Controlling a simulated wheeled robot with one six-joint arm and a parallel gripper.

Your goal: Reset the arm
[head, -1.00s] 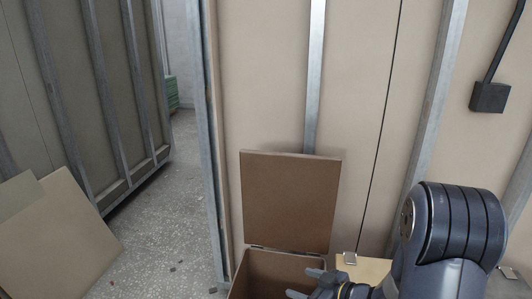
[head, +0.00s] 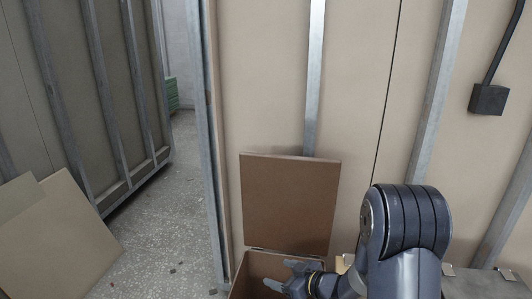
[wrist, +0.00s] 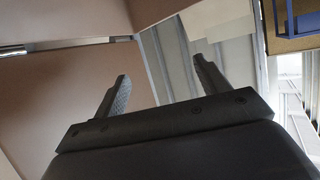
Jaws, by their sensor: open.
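My gripper (head: 278,275) is at the bottom of the head view, in front of the opening of a brown box. My dark arm bends down to it from the right. In the wrist view my gripper (wrist: 158,85) has its two fingers spread apart with nothing between them. The brown box (head: 262,266) has its lid (head: 290,205) standing up at the back, close to the wall. The box's floor is hidden in the head view.
A tan panelled wall (head: 262,80) with metal studs is behind the box. A black wall box (head: 489,99) with a cable hangs at upper right. Loose boards (head: 60,235) lean at lower left. Speckled floor (head: 165,215) is free between them and the wall post.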

